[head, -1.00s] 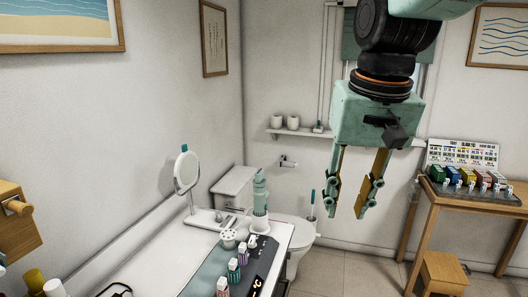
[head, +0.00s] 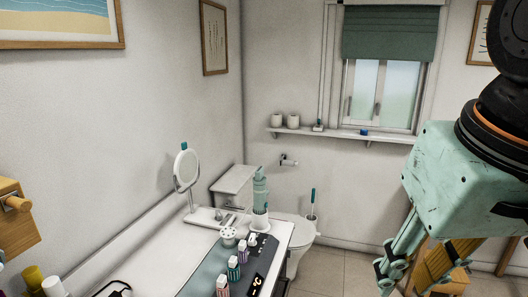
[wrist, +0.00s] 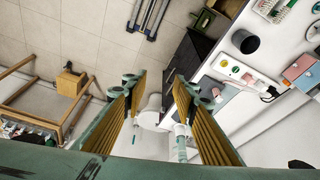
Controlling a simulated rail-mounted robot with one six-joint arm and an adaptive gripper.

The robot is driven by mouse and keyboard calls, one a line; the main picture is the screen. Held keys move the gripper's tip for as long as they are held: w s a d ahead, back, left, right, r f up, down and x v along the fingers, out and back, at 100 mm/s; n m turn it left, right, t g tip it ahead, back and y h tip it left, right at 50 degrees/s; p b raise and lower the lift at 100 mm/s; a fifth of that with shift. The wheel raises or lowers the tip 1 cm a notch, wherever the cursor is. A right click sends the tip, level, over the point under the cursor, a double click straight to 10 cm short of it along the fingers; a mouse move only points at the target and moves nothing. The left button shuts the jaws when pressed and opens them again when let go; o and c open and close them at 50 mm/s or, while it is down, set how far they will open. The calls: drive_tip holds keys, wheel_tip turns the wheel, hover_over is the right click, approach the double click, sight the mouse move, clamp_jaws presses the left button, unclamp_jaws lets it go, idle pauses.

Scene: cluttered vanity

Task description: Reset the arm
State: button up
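My gripper (head: 412,272) is at the right side of the head view, a mint-green body with mint linkages and ochre fingers pointing down and to the left. In the wrist view its two fingers (wrist: 155,90) stand well apart with nothing held between them. It is in the air over the floor, to the right of the vanity counter (head: 195,258), and touches nothing that I can see.
The counter holds a round mirror (head: 187,168), several small bottles and a mint dispenser (head: 260,190). A toilet (head: 297,235) stands behind it. A wooden stool (wrist: 71,80) and a table frame (wrist: 30,75) are on the floor. The floor between (wrist: 105,45) is clear.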

drive_tip(key=s, duration=0.1)
drive_tip(key=s+f, duration=0.1)
drive_tip(key=s, duration=0.1)
drive_tip(key=s+f, duration=0.1)
drive_tip(key=s, duration=0.1)
drive_tip(key=shift+s+d+f, duration=0.1)
drive_tip(key=shift+d, duration=0.2)
drive_tip(key=shift+a, duration=0.1)
idle(1.8)
